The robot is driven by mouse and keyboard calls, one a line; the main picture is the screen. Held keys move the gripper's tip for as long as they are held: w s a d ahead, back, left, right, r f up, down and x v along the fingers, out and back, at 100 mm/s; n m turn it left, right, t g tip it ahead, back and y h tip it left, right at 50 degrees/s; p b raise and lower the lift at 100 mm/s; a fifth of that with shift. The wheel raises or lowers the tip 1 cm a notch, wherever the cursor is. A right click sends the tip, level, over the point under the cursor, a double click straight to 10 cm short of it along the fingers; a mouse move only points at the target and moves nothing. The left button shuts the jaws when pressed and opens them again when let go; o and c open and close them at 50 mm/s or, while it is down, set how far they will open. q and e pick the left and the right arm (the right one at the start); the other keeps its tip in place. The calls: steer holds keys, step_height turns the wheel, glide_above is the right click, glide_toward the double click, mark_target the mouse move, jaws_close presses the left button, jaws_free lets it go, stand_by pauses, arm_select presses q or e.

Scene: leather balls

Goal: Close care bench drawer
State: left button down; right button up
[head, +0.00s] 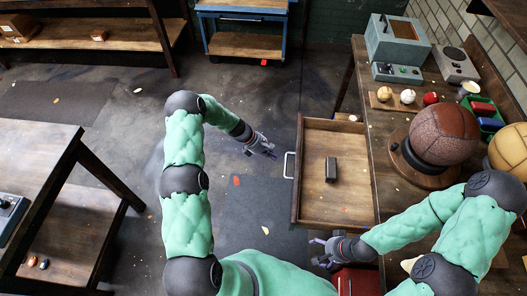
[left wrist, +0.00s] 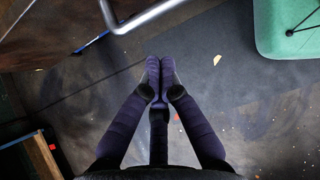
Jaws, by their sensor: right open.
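The care bench (head: 385,140) has its wooden drawer (head: 350,200) pulled out to the left. A pale bar handle (head: 289,165) is on the drawer's front. A dark block (head: 331,169) lies inside the drawer. My left gripper (head: 272,152) is just left of the handle, apart from it. In the left wrist view its fingertips (left wrist: 160,72) meet with nothing between them, and the handle (left wrist: 145,17) crosses the top edge. My right gripper (head: 318,250) is open and empty near the drawer's near corner.
On the bench stand a large brown ball (head: 445,133), several small balls and a grey device (head: 398,40). A red cabinet (head: 357,281) is below my right gripper. Another table (head: 35,150) is at the left. The floor left of the drawer is mostly clear.

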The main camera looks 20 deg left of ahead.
arm_select(q)
steer(key=shift+w+d+f, duration=0.1)
steer(key=shift+w+d, duration=0.1)
steer(key=shift+d, duration=0.45)
steer(key=shift+w+d+f, duration=0.1)
steer(key=shift+w+d, duration=0.1)
steer(key=shift+d, duration=0.45)
arm_select(e)
steer(key=shift+f, duration=0.15)
arm_select(q)
steer(key=shift+d, duration=0.1)
steer(key=b, duration=0.3)
glide_toward(339, 168)
steer(key=w+d+f, duration=0.1)
steer(key=d, duration=0.2)
steer(key=d+f, duration=0.1)
steer(key=d, duration=0.2)
steer(key=w+d+f, duration=0.1)
steer(key=d, duration=0.3)
steer(key=shift+w+d, duration=0.1)
steer(key=shift+w, duration=0.2)
arm_select(e)
step_height(339, 168, down, 3)
steer(key=shift+r, duration=0.1)
